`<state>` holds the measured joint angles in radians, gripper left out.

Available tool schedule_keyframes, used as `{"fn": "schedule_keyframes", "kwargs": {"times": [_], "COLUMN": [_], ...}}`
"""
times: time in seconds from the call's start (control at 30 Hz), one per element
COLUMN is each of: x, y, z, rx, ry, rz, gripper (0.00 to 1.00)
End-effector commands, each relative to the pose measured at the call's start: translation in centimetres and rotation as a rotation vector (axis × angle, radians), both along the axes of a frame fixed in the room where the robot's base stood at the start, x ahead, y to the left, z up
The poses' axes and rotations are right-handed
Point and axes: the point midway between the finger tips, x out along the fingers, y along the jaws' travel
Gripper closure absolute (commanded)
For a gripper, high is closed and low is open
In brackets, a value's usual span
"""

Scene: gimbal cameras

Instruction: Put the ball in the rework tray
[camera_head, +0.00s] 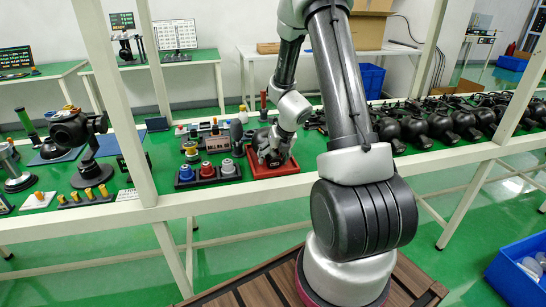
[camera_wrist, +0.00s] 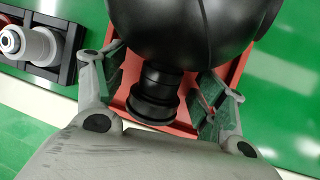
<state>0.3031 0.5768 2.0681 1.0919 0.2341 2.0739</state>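The ball is a glossy black gimbal camera ball (camera_wrist: 190,25) with a stepped black neck (camera_wrist: 155,95). In the wrist view it fills the top middle, over the red rework tray (camera_wrist: 118,97). In the head view the red tray (camera_head: 285,188) lies on the green bench behind my arm, and the ball (camera_head: 258,139) is in its area, partly hidden by my gripper (camera_head: 273,158). In the wrist view my gripper (camera_wrist: 162,92) has its fingers apart on either side of the neck, with gaps visible. Whether the ball rests fully on the tray floor is hidden.
Left of the tray is a black holder with a blue-ringed part and a grey-white part (camera_head: 208,170). A row of black ball cameras (camera_head: 440,124) stands along the bench to the right. A white frame post (camera_head: 125,100) rises at left. A blue bin (camera_head: 520,270) sits lower right.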

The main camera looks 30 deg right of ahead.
Motion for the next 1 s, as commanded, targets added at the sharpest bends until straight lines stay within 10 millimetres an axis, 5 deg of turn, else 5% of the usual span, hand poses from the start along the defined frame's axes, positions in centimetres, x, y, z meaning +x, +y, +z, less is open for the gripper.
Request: {"fn": "schedule_keyframes", "kwargs": {"times": [0.33, 0.7, 1.0], "x": [-0.3, -3.5, -5.2], "y": [-0.1, -0.8, -0.6], "z": [1.1, 8.3, 11.8], "rx": [-0.001, -0.002, -0.021], "ry": [-0.003, -0.005, -0.009], "rz": [0.000, 0.001, 0.059], "gripper": [0.29, 0.29, 0.29]}}
